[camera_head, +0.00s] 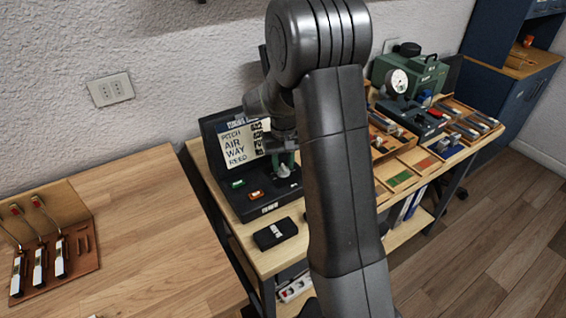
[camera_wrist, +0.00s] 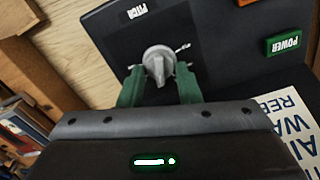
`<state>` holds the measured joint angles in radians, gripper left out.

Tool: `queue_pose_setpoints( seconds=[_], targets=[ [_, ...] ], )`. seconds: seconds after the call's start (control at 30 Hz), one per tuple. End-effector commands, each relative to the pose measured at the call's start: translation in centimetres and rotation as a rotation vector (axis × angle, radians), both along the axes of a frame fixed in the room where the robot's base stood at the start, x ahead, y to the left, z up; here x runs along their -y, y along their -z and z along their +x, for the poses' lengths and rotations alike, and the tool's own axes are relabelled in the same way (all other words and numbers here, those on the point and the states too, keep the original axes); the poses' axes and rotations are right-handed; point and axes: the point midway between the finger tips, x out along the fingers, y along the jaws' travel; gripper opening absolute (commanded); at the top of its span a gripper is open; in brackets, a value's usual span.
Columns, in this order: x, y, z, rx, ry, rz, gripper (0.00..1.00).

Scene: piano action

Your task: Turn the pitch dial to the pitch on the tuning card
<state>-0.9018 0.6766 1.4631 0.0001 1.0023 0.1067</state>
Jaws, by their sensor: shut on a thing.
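The pitch dial is a light grey knob with a raised bar (camera_wrist: 158,63), set on the dark tester box (camera_head: 262,203). Small white marks sit beside it in the wrist view. In the head view the dial (camera_head: 284,171) shows just below my gripper. My gripper (camera_wrist: 160,70) is shut on the dial, with a green finger at each side. A white panel reading PITCH, AIR, WAY, REED (camera_head: 240,146) stands upright at the back of the box.
A green POWER button (camera_head: 238,184) and an orange button (camera_head: 257,195) are on the box, near the dial. A small black block (camera_head: 275,232) lies in front. A green machine with a gauge (camera_head: 397,82) and parts trays stand to the right. My arm hides the middle.

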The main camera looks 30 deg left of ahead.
Motion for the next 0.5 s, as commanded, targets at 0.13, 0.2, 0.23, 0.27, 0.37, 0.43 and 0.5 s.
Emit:
queue_pose_setpoints(
  seconds=[0.13,0.2,0.23,0.27,0.37,0.43,0.5],
  targets=[
    [-0.05,-0.12,0.08,0.002,0.035,0.002,0.08],
    [-0.04,-0.12,0.08,0.002,0.044,0.002,0.08],
    [-0.04,-0.12,0.08,0.002,0.047,0.002,0.08],
    [-0.04,-0.12,0.08,0.002,0.049,0.002,0.08],
    [-0.05,-0.13,0.09,0.002,0.053,0.002,0.08],
    [-0.05,-0.13,0.09,0.002,0.053,0.002,0.08],
    [-0.05,-0.13,0.09,0.002,0.053,0.002,0.08]
  ],
)
